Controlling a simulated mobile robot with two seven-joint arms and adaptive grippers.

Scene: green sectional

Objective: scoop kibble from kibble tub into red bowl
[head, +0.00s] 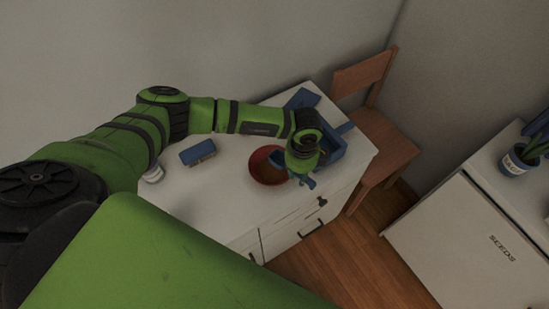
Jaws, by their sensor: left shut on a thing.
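The red bowl (259,167) stands on the white cabinet top near its front edge, with brownish contents inside. The blue kibble tub (335,152) stands just right of it, partly hidden behind my left gripper. My left gripper (302,178) points down between bowl and tub, close to the bowl's right rim. It is shut on what looks like a blue scoop (277,158), whose visible part reaches over the bowl's right side. I cannot tell whether the scoop holds kibble. My right gripper is out of view.
A blue box (198,152) and a small white jar (153,174) stand left on the white cabinet (205,193). A flat blue piece (302,98) lies at the back. A wooden chair (378,130) stands right. A white SEEDS cabinet (460,235) bears a potted plant (517,160).

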